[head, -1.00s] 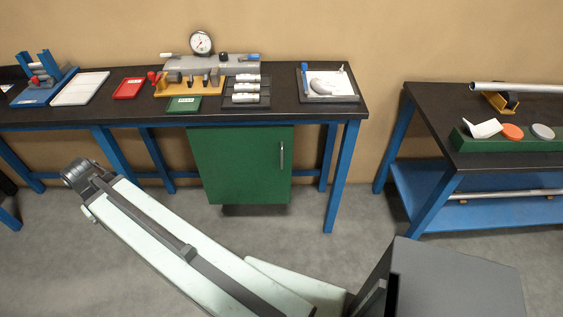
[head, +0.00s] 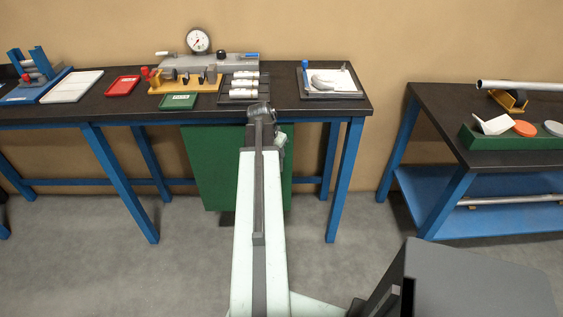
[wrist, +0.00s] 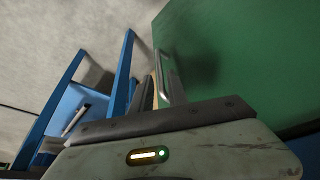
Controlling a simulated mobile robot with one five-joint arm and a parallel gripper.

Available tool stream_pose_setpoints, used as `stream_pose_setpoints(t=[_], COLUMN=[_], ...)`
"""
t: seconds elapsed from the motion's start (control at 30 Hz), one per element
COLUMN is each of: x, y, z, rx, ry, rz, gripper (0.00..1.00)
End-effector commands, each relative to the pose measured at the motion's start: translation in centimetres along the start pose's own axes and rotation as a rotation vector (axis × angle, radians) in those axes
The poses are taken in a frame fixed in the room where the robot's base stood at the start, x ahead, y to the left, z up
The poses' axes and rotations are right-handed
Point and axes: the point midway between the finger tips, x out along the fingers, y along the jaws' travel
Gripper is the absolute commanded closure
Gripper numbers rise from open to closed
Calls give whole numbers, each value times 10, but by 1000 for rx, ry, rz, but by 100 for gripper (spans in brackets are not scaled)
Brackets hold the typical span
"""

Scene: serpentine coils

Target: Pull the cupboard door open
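The cupboard door (head: 208,165) is a flat green panel under the dark-topped workbench. In the head view it looks shut, and my arm covers its middle and the handle. In the wrist view the door (wrist: 240,65) fills the upper right. A silver bar, which looks like the door handle (wrist: 168,78), stands close to its left edge. My gripper (wrist: 155,92) is at this bar, with a dark grey finger just left of it. Whether the fingers touch or grip the bar cannot be told. In the head view the gripper is hidden behind my arm's end.
The workbench (head: 120,112) carries a dial gauge (head: 198,41), trays and fixtures above the door. Blue legs (head: 345,180) stand right of the cupboard. A second bench (head: 440,100) stands at the right. Grey floor is open before the cupboard.

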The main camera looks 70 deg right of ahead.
Motion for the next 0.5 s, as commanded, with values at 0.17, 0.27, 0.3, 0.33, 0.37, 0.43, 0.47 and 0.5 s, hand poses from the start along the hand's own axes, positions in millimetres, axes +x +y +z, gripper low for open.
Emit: stream_pose_setpoints(t=[0.17, 0.27, 0.3, 0.33, 0.37, 0.43, 0.47, 0.5], x=[32, 51, 59, 63, 67, 74, 75, 75], y=[-1, -1, -1, -1, -1, -1, -1, -1], z=[3, 3, 3, 3, 3, 2, 2, 1], rx=[-1, -2, -2, -2, -1, -1, -1, -1], ry=[0, 0, 0, 0, 0, 0, 0, 0], rz=[0, -1, -1, -1, -1, -1, -1, -1], gripper=[80, 80, 80, 80, 80, 80, 80, 80])
